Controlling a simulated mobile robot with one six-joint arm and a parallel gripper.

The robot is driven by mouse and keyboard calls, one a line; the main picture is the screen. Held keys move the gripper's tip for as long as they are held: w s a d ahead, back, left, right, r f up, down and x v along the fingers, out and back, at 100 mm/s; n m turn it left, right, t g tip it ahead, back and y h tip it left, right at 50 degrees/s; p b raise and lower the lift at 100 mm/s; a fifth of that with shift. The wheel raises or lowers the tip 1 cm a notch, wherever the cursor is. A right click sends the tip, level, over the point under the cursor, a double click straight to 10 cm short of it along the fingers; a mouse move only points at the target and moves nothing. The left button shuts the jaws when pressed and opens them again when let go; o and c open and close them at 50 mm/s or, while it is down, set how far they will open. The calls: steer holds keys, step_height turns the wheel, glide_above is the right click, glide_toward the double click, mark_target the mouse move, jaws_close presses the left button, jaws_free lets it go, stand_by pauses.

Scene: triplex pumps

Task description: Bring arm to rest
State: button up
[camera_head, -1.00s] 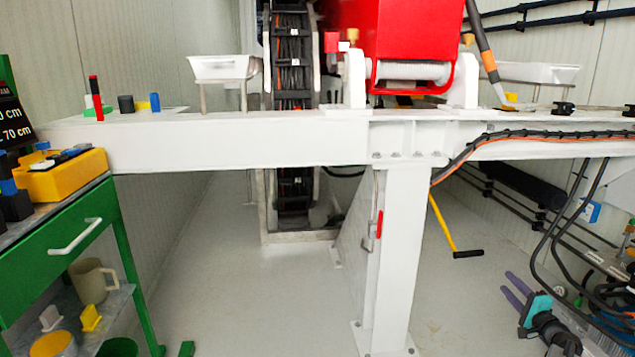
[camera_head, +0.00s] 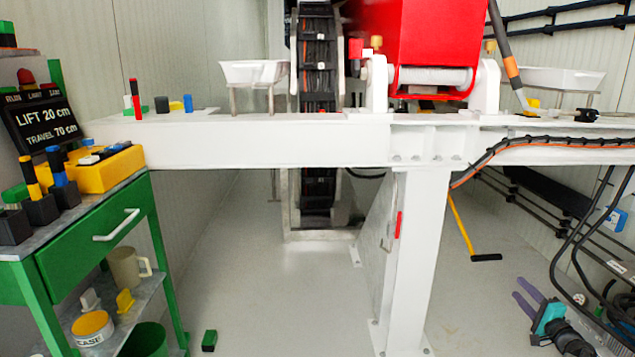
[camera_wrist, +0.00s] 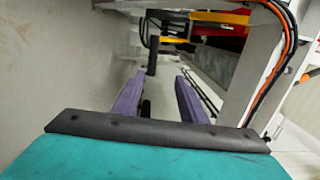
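My gripper (camera_head: 522,291) is at the lower right of the head view, low beside the hanging black cables. It has a teal body and two purple fingers. In the wrist view my gripper (camera_wrist: 160,79) has its fingers spread apart with a clear gap. Nothing is held between them. The arm points toward a pale floor and wall, with the fingers apart from the things beyond.
A white beam (camera_head: 250,145) on a post (camera_head: 415,250) crosses the front. A green cart (camera_head: 95,240) stands left, with a yellow block (camera_head: 105,172) on top. Black cables (camera_head: 570,260) hang close to my arm at right. A small green object (camera_head: 209,340) lies on the floor.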

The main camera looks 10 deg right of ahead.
steer(key=w+a+f+n+g+y+p, duration=0.1)
steer(key=w+a+n+y+p, duration=0.15)
steer(key=w+a+p, duration=0.7)
steer(key=w+a+n+g+y, duration=0.1)
steer(key=w+a+y, duration=0.25)
steer(key=a, duration=1.25)
steer(key=s+a+f+n+g+y+p, duration=0.1)
steer(key=a+f+n+g+y+p, duration=0.15)
steer(key=a, duration=0.85)
steer(key=s+a+f+n+g+y+p, duration=0.15)
steer(key=a+p, duration=0.25)
steer(key=a, duration=0.6)
steer(key=s+a+f+n+g+y+p, duration=0.1)
steer(key=s+a+f+g+p, duration=0.15)
steer(key=a, duration=0.85)
steer(key=s+a+f+n+g+h+p, duration=0.1)
steer(key=s+a+f+n+g+p, duration=0.3)
steer(key=s+a, duration=0.7)
steer(key=s+a+n+g+p, duration=0.3)
steer(key=s+a+g+p, duration=0.4)
steer(key=s, duration=0.6)
steer(key=s+n+g+h+p, duration=0.1)
steer(key=s+n+g+h, duration=0.15)
steer(key=s, duration=0.95)
steer(key=s+d+n+g+h, duration=0.1)
steer(key=s+d+h, duration=0.4)
steer(key=d, duration=0.5)
steer(key=shift+s+r+g, duration=0.3)
steer(key=shift+s+r, duration=0.15)
steer(key=shift+s, duration=0.75)
